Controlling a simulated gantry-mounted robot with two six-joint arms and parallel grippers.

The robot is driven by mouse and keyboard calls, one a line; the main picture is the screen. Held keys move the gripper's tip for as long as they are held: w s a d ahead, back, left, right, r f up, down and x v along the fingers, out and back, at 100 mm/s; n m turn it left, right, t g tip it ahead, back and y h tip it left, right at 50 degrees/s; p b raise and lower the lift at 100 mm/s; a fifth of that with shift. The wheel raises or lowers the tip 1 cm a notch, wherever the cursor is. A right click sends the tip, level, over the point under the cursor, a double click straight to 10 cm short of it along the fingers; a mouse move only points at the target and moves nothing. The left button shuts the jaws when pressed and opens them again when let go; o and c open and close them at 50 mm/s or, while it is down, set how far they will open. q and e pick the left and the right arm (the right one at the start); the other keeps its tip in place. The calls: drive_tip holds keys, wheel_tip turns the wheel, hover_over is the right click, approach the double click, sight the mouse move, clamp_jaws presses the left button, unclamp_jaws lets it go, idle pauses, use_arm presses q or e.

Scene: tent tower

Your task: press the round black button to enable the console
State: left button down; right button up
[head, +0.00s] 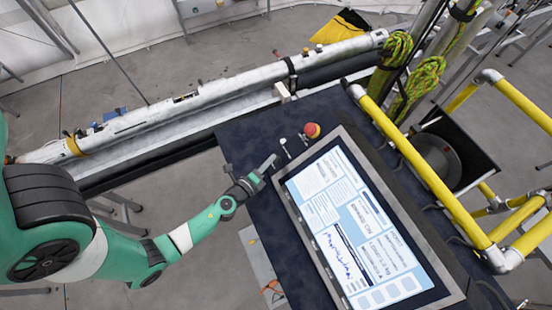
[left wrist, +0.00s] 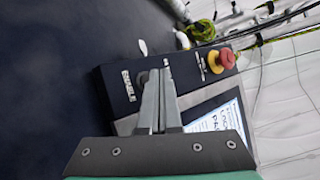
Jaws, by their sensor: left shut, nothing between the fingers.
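The console panel (head: 240,135) is dark, with a lit screen (head: 355,225) set in a metal frame. My left gripper (head: 274,161) is shut and empty, with its fingertips over the panel near the screen's upper left corner. In the left wrist view the shut fingers (left wrist: 158,78) lie beside the white ENABLE label (left wrist: 129,86). A small dark round shape, likely the black button (left wrist: 142,77), shows at the edge of the fingertips and is partly hidden by them. I cannot tell whether they touch it. In the head view the button cannot be made out. My right gripper is not in view.
A red emergency knob (head: 312,130) on a yellow base stands close to the fingertips. A small white lever (head: 283,142) sits between them. Yellow railing (head: 425,170) runs along the right, and a long metal tube (head: 200,105) lies behind.

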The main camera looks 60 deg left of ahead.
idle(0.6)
use_arm(q)
drive_tip(key=shift+w+f+b, duration=0.3)
drive_tip(key=shift+f+b, duration=0.05)
drive_tip(key=shift+w+f+b, duration=0.15)
drive_tip(key=shift+f+b, duration=0.15)
idle(0.5)
idle(0.3)
drive_tip(key=shift+s+r+p, duration=0.45)
drive_tip(key=shift+r+p, duration=0.05)
drive_tip(key=shift+r, duration=0.15)
drive_tip(key=shift+r, duration=0.1)
drive_tip(key=s+r+p, duration=0.1)
drive_tip(key=r, duration=0.1)
drive_tip(key=s+r+p, duration=0.2)
drive_tip(key=shift+w, duration=0.1)
idle(0.9)
